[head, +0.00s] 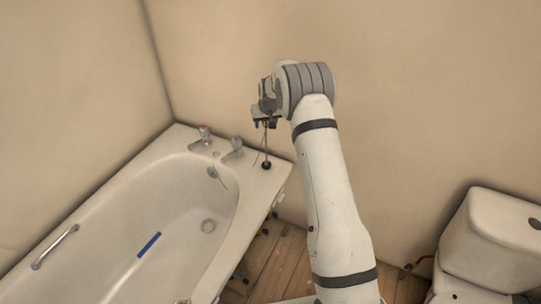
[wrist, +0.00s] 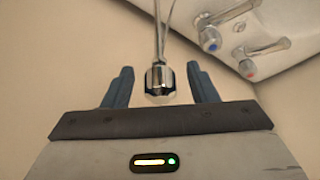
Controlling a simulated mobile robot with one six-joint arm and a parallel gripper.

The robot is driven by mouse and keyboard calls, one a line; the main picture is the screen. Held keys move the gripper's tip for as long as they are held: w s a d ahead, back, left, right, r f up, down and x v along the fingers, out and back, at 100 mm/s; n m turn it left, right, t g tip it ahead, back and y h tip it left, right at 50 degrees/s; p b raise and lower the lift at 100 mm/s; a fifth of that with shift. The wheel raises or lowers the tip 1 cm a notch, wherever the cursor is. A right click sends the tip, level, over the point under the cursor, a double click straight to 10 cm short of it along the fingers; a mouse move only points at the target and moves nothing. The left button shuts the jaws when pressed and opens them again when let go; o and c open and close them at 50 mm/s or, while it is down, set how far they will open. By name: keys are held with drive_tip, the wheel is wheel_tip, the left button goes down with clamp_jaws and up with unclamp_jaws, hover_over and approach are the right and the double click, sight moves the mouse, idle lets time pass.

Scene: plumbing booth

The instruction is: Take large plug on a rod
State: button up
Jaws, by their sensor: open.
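The large plug on a rod (head: 266,165) stands upright on the back right corner of the bathtub rim in the head view. Its dark round end is at the bottom, and a thin rod rises to my gripper (head: 265,123). In the wrist view, a chrome knob (wrist: 160,84) on the rod sits between the two dark fingers of my gripper (wrist: 159,67). The fingers are open, with a visible gap on each side of the knob. A thin chain or second line runs beside the rod.
The white bathtub (head: 185,238) stands in the left corner against beige walls. Two chrome taps (head: 233,148) are just left of the plug, and show upper right in the wrist view (wrist: 262,48). A blue strip (head: 149,245) lies in the tub. A toilet (head: 492,240) stands at right.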

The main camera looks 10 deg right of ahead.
drive_tip(key=shift+x, duration=0.85)
clamp_jaws()
